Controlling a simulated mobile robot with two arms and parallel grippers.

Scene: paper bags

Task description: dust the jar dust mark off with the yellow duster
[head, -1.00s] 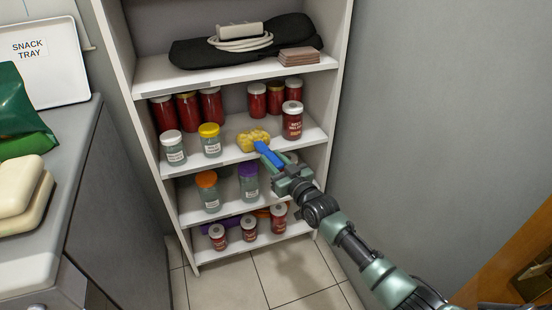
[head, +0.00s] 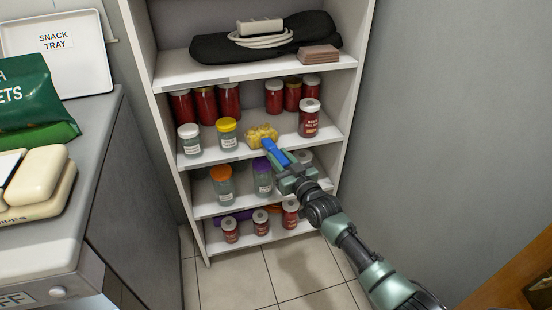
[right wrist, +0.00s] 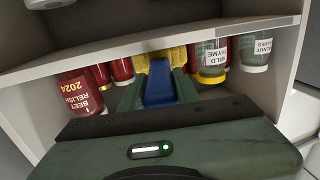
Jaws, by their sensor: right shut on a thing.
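The yellow duster (head: 262,134) has a blue handle (head: 277,153) and a fluffy yellow head. My right gripper (head: 287,168) is shut on the blue handle, and the head is over the second shelf board (head: 245,152), between the yellow-lidded jar and a red jar. In the right wrist view the duster's blue handle (right wrist: 159,84) lies between the fingers, with the yellow head beyond it. Whether the head touches the board is unclear. I cannot make out a dust mark; the duster may cover it. My left gripper is not in view.
A yellow-lidded jar (head: 228,134) and white-lidded jar (head: 189,140) stand left of the duster. A red relish jar (head: 309,118) stands right, with several red jars behind. Shelf sides (head: 352,90) bound the space. A grey counter (head: 70,190) is at left.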

